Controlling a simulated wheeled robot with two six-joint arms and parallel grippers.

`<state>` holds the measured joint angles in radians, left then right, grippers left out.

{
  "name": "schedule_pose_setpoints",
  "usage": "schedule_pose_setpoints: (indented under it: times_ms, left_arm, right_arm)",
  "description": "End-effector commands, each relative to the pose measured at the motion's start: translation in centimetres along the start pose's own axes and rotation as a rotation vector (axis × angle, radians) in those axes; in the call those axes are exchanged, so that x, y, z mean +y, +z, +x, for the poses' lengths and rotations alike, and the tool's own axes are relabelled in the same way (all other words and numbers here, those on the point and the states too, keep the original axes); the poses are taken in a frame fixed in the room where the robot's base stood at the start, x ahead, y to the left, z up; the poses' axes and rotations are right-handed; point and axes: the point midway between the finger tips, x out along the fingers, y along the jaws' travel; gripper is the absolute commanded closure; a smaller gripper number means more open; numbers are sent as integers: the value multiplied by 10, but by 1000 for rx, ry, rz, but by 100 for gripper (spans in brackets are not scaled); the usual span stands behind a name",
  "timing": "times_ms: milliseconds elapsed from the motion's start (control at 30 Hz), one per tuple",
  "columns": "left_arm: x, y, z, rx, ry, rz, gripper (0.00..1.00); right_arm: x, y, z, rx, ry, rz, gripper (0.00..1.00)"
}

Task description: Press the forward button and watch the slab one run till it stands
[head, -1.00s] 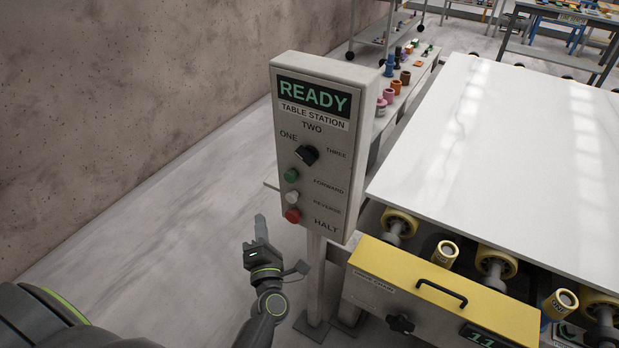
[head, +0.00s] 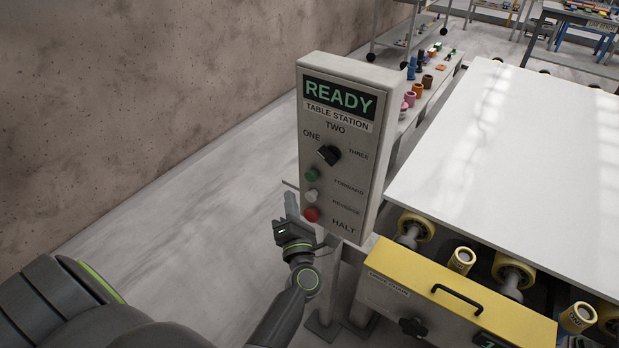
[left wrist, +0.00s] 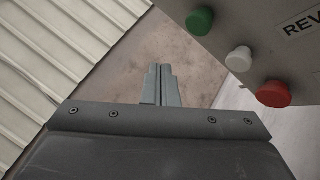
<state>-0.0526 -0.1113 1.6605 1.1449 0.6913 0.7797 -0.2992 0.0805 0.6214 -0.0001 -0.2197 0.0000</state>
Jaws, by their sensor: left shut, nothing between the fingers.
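The control panel (head: 343,206) stands on a post and its screen (head: 339,97) reads READY. Below it are a black selector knob (head: 329,155) with marks ONE, TWO and THREE, the green forward button (head: 311,174), a white reverse button (head: 311,195) and a red halt button (head: 311,214). My left gripper (head: 291,203) is shut and empty, just left of the panel's lower buttons. In the left wrist view its fingers (left wrist: 159,84) point past the panel's edge, apart from the green button (left wrist: 200,21). The white slab (head: 520,160) lies on the roller table. My right gripper is not in view.
A yellow guard box (head: 430,275) with a black handle sits at the table's front, beside yellow rollers (head: 512,272). A shelf with small coloured items (head: 425,82) stands behind the panel. Open floor (head: 180,215) lies left, by a brown wall.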

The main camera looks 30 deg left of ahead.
Motion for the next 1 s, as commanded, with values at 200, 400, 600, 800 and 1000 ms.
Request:
schedule_pose_setpoints:
  times_ms: [200,400,600,800,1000]
  left_arm:
    - [-16,15,21,-1,1,0,100]
    - [-24,23,32,0,1,0,100]
    - [-26,25,36,1,0,0,100]
    - [-26,25,35,1,0,0,100]
    - [-26,25,35,1,0,1,100]
  right_arm:
    - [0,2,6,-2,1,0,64]
    - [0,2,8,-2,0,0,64]
    - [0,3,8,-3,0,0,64]
    - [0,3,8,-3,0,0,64]
    - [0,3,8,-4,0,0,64]
